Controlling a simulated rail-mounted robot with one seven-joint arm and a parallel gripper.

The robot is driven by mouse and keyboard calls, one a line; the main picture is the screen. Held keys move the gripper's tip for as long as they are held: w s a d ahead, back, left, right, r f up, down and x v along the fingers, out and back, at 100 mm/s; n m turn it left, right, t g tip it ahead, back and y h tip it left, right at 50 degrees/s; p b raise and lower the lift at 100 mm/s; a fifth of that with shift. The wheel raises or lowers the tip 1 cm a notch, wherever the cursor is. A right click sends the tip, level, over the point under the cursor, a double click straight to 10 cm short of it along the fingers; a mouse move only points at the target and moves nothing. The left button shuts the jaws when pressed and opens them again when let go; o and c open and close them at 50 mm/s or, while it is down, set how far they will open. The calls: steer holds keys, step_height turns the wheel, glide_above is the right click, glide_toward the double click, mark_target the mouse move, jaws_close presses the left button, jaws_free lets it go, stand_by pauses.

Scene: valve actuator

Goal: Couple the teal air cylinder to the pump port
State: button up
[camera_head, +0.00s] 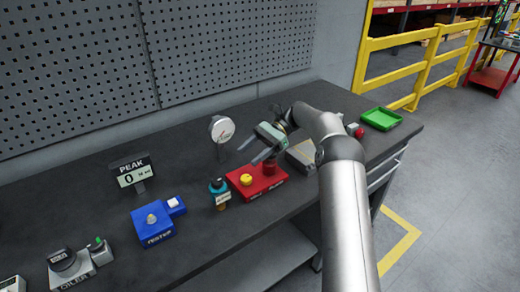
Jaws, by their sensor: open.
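The small teal air cylinder (217,186) stands upright on the dark bench, just left of the red pump base. It has a dark top, a white label and a tan lower part. The red pump base (262,186) carries a yellow button (246,179) and a dark red round fitting (270,167), which looks like the port. The cylinder is apart from that fitting. My gripper (249,156) is open and empty above the back of the pump base, its fingers pointing left and down. It is right of the cylinder and higher.
A round gauge (222,130) stands behind the cylinder. A blue tester (153,225), a PEAK display (135,175) reading 0 and a grey oiler (80,264) are to the left. A grey box (302,155) and green tray (381,118) are to the right. The bench front is clear.

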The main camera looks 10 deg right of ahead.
steer(key=shift+v, duration=1.75)
steer(key=s+a+r+n+t+h, duration=0.1)
steer(key=s+a+r+n+h, duration=0.15)
steer(key=s, duration=0.45)
steer(key=s+a+r+n+t+h, duration=0.1)
steer(key=s+a+r+n+h, duration=0.1)
steer(key=s+r+h, duration=0.3)
steer(key=s+d+f+n+t+h, duration=0.1)
steer(key=s+d+f+n, duration=0.1)
steer(key=s, duration=0.7)
steer(key=s+d+f+n+t+h, duration=0.2)
steer(key=s+f+n, duration=0.1)
steer(key=s, duration=0.6)
steer(key=s+d+f+n+t+h, duration=0.1)
steer(key=s+d+f+n, duration=0.1)
steer(key=s, duration=0.8)
steer(key=shift+d+f+n+t+h, duration=0.25)
steer(key=shift+f+n+t+h, duration=0.15)
steer(key=shift+f+n, duration=0.3)
